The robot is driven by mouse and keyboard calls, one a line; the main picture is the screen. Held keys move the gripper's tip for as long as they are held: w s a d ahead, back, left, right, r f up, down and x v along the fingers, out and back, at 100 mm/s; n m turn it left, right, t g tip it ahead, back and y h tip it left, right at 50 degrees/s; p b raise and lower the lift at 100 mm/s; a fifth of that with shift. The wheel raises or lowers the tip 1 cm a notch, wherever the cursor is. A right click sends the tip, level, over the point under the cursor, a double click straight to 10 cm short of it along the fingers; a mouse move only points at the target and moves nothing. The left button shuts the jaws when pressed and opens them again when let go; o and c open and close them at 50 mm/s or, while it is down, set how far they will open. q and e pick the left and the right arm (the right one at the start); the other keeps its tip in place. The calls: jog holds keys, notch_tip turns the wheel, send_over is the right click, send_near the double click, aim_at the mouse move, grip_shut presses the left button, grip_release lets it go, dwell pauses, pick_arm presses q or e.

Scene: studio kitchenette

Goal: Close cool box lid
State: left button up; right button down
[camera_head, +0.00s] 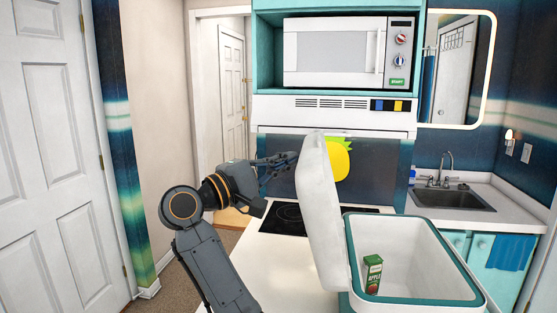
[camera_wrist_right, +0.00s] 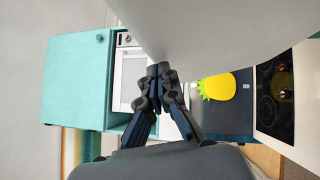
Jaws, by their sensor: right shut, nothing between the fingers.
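The white cool box (camera_head: 479,298) with a teal rim stands open at the lower right. Its white lid (camera_head: 322,220) stands nearly upright on the box's left side. My right gripper (camera_head: 292,158) is on the left of the lid, near its upper part, with fingers pointing toward it. In the right wrist view, its shut, empty fingers (camera_wrist_right: 159,70) are close to a broad pale surface, the lid (camera_wrist_right: 225,35). I cannot tell whether they touch. A green and red carton (camera_head: 372,274) stands inside the box. My left gripper is not in view.
A white counter (camera_head: 275,268) lies left of the box. A black cooktop (camera_head: 283,221) is behind the lid, with a microwave (camera_head: 335,52) above. A sink (camera_head: 452,196) is at the right. The space above the box opening is clear.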

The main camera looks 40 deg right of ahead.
jog(key=s+d+r+m+t+y+b, duration=0.1)
jog(key=s+d+r+m+y+b, duration=0.2)
jog(key=s+d+m+y+b, duration=0.8)
jog(key=s+d+f+t, duration=0.1)
jog(key=s+d+f, duration=0.3)
jog(key=s+f, duration=0.1)
jog(key=s+d+f+t+y+b, duration=0.1)
jog(key=s+d+f+t, duration=0.1)
jog(key=s+d+f, duration=0.3)
jog(key=s+d+f+t+y+b, duration=0.1)
jog(key=s+d+f+t, duration=0.1)
jog(key=s+d+f, duration=0.2)
jog(key=shift+s+d+f, duration=0.15)
jog(key=shift+s+f, duration=0.15)
jog(key=shift+s, duration=0.45)
jog(key=shift+s+d+f, duration=0.15)
jog(key=shift+s+f, duration=0.15)
jog(key=shift+s, duration=0.45)
jog(key=shift+s+d+f+b, duration=0.1)
jog(key=shift+f+b, duration=0.25)
jog(key=shift+f, duration=0.35)
jog(key=shift+s+f, duration=0.1)
jog(key=shift+f, duration=0.05)
